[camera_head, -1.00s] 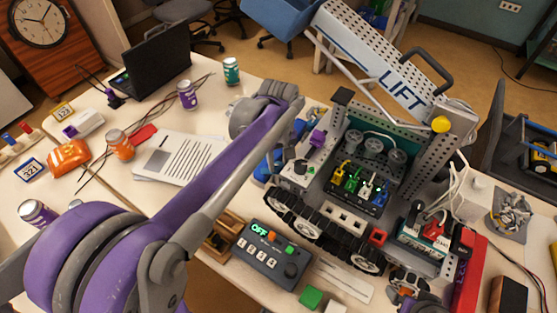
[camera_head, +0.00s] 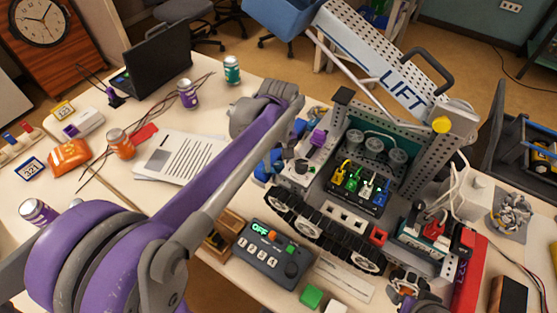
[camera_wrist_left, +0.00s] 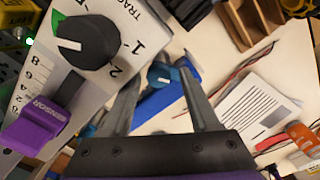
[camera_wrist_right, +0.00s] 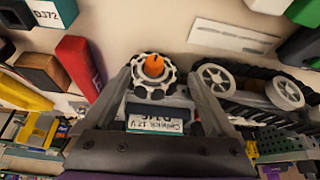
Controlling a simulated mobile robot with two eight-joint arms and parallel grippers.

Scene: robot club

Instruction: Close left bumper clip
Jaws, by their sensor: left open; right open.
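The tracked robot (camera_head: 345,215) stands on the table with its lift raised. A blue bumper part with a round blue knob (camera_wrist_left: 160,76) shows at its left end; the blue also shows in the head view (camera_head: 262,170), partly behind my arm. I cannot tell which piece is the left clip, or its state. My left gripper (camera_wrist_left: 158,78) is open, its fingers apart on either side of the blue knob; I see no grip on it. My right gripper (camera_wrist_right: 157,75) is open around a toothed grey wheel with an orange hub (camera_wrist_right: 153,66); contact is unclear.
A black dial (camera_wrist_left: 88,42) and purple sensor slider (camera_wrist_left: 38,128) lie close to the left gripper. A control box reading OFF (camera_head: 270,254) stands in front of the tracks. A red block (camera_wrist_right: 80,65) is near the right gripper.

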